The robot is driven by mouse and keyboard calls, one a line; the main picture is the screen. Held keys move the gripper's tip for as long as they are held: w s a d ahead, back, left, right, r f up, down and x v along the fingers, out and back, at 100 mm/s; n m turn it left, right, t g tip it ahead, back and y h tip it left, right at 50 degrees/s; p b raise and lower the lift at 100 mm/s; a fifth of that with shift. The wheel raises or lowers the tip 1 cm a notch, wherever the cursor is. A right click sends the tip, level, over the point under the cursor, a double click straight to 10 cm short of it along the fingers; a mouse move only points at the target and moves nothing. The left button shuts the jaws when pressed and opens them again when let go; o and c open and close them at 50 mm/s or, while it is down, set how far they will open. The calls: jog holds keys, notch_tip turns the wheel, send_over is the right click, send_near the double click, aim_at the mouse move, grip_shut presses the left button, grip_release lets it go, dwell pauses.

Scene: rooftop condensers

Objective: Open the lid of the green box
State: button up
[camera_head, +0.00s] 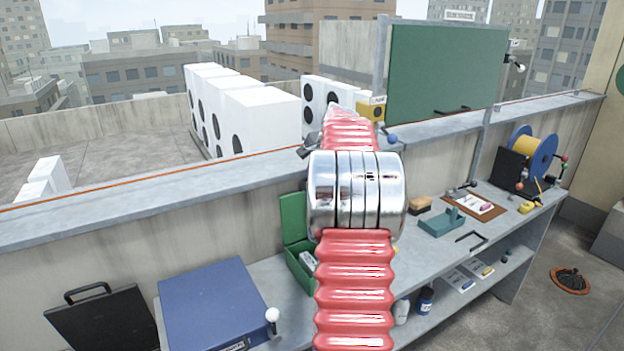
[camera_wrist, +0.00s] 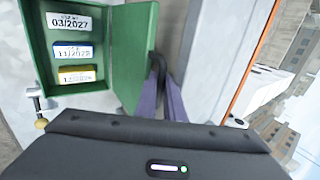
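The green box (camera_head: 302,270) stands on the grey bench, partly hidden behind my red arm. Its lid (camera_head: 293,216) stands up, open, at the back. The wrist view looks into the open box (camera_wrist: 40,48), where several labelled packs (camera_wrist: 72,52) lie in a column. The lid also shows there (camera_wrist: 137,45), swung out to the right. My gripper (camera_wrist: 161,82) has its purple fingers close together beside the lid's outer side, by a dark curved piece near the lid. I cannot tell whether they hold it. The head view hides my gripper behind the arm.
A blue case (camera_head: 212,305) and a black case (camera_head: 102,318) are left of the box. A white-knobbed lever (camera_head: 272,318) stands in front. A teal tray (camera_head: 441,222) and a cable reel (camera_head: 535,152) are to the right. A parapet runs behind.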

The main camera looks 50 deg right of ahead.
jog(key=shift+o, duration=1.1)
jog(key=shift+s+a+f, duration=0.1)
jog(key=shift+a+f, duration=0.15)
jog(key=shift+f, duration=0.2)
jog(key=v, duration=1.4)
jog(key=shift+d+r, duration=0.25)
jog(key=shift+r, duration=0.1)
